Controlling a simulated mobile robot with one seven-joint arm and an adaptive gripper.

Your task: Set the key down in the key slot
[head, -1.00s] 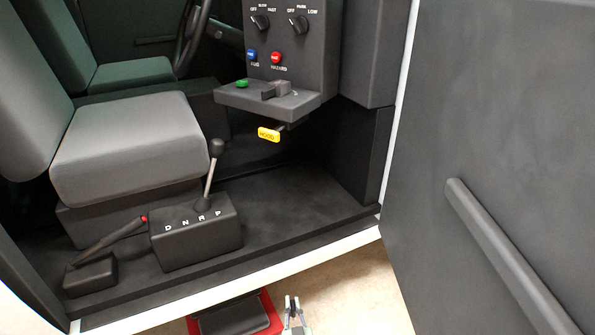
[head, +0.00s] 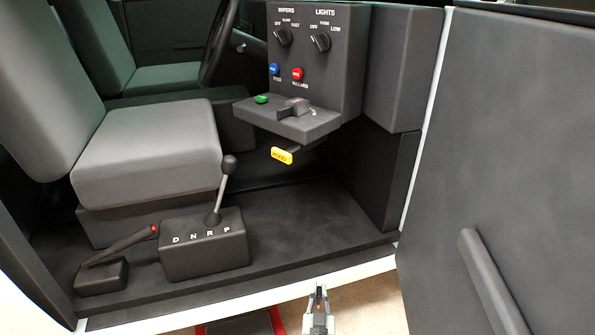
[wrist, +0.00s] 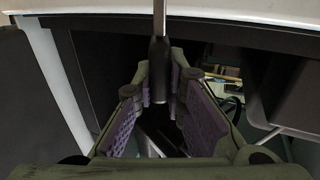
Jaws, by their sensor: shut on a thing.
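My gripper (head: 318,291) is low in the head view, in front of the white door sill. In the wrist view, its two purple-padded fingers (wrist: 160,82) close around a slim dark handle (wrist: 159,62) with a thin silver shaft, which appears to be the key. The shaft runs up out of the picture. In the head view the held thing is small and dark, hard to make out. I cannot identify the key slot with certainty. A dark tray with a red edge (head: 277,320) is at the bottom of the head view, mostly cut off.
The shifter box (head: 203,258) and handbrake (head: 118,251) stand on the cab floor. A dash panel shelf (head: 318,127) juts out above a yellow hood handle (head: 282,156). The open door (head: 500,150) bounds the right side. The floor outside the sill is partly visible.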

